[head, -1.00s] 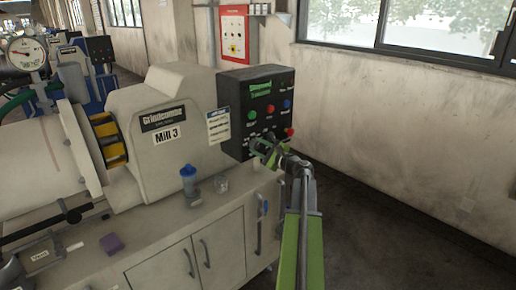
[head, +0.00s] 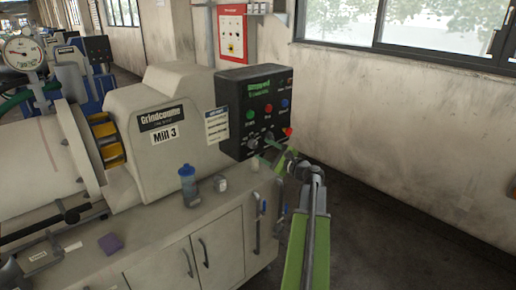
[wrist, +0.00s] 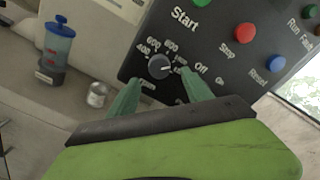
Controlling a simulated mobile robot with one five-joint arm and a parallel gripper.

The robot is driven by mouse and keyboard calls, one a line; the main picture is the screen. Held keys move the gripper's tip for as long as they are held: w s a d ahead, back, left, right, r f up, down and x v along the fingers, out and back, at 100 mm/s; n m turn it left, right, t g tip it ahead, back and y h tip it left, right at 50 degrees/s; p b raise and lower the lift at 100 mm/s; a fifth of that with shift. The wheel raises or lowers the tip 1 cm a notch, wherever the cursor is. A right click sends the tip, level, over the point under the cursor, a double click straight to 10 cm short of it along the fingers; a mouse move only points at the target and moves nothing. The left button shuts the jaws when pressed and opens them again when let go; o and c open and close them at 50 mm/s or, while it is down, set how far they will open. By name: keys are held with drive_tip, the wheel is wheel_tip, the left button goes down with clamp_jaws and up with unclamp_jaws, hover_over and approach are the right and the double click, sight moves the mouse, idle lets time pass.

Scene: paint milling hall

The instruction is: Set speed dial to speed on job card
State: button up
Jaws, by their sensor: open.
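The speed dial (wrist: 159,66) is a small round grey knob on the black control panel (head: 236,100), ringed by white numbers including 400, 600 and 800. A light mark shows at its right side; its exact setting is too small to read surely. My gripper (wrist: 160,80) is open. Its green fingertips lie either side of the dial's lower edge in the wrist view, with no clear contact. In the head view my gripper (head: 276,152) is at the panel's lower part. The job card (head: 217,126) is on the mill housing, left of the panel; its text is unreadable.
Green Start (wrist: 190,2), red Stop (wrist: 245,33) and blue Reset (wrist: 275,63) buttons sit above and right of the dial. The display (head: 259,87) shows green text, apparently "Stopped".

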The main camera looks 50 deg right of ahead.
drive_tip(key=s, duration=1.2)
drive_tip(key=shift+s+a, duration=0.2)
drive_tip(key=shift+a, duration=0.2)
drive_tip(key=shift+w, duration=0.1)
